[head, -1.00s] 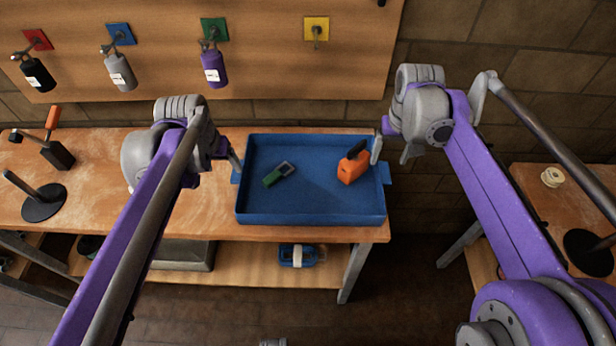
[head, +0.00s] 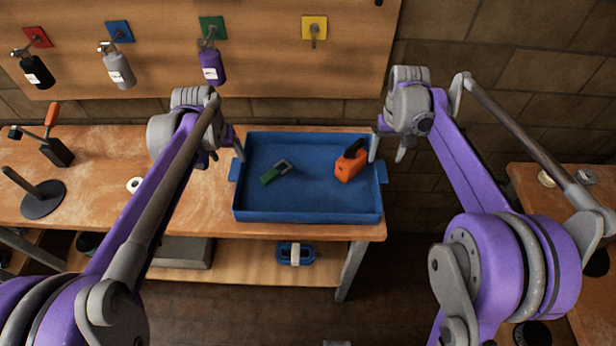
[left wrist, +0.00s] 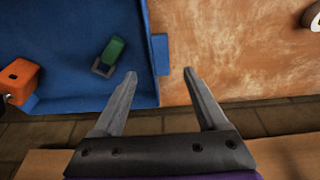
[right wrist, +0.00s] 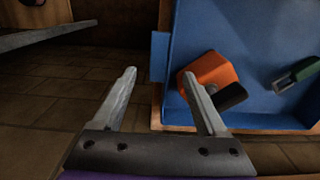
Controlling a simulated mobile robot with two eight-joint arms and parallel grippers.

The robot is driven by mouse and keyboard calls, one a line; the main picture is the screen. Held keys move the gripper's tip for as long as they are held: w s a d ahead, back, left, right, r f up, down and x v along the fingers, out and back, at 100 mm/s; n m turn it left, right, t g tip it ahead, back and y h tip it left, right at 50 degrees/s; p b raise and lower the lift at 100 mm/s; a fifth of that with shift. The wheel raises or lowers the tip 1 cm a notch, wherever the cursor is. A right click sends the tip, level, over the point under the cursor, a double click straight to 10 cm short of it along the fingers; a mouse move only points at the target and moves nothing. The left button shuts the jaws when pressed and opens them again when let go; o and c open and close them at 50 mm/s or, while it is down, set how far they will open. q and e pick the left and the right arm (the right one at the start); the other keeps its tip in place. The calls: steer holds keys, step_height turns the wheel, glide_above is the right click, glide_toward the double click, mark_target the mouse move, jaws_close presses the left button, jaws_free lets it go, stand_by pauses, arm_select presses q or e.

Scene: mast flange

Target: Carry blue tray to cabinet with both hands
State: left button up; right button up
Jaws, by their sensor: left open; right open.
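The blue tray (head: 310,198) lies on the wooden workbench, with a green item (head: 275,173) and an orange item (head: 350,165) inside. It has a small handle tab at each short side. My left gripper (left wrist: 159,73) is open at the tray's left end; in the left wrist view, the left tab (left wrist: 160,54) shows between its fingertips. My right gripper (right wrist: 159,73) is open at the right end, and the right tab (right wrist: 158,56) shows between its fingertips. I cannot tell how high the fingers are above the tabs. No cabinet is recognisable.
The workbench (head: 110,150) carries a black stand (head: 42,200) and a clamp-like tool at left. A lower shelf (head: 250,265) holds a blue item (head: 294,253). A second table (head: 560,190) stands at right, across a floor gap. Bottles hang on the board behind.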

mark_target(235, 168)
arm_select(q)
steer(key=x, duration=0.7)
arm_select(e)
step_height(235, 168, down, 7)
steer(key=shift+r, duration=0.1)
arm_select(q)
steer(key=shift+c, duration=0.3)
arm_select(e)
steer(key=shift+c, duration=0.3)
arm_select(q)
jaws_close()
arm_select(e)
jaws_close()
arm_select(q)
steer(key=shift+r, duration=0.1)
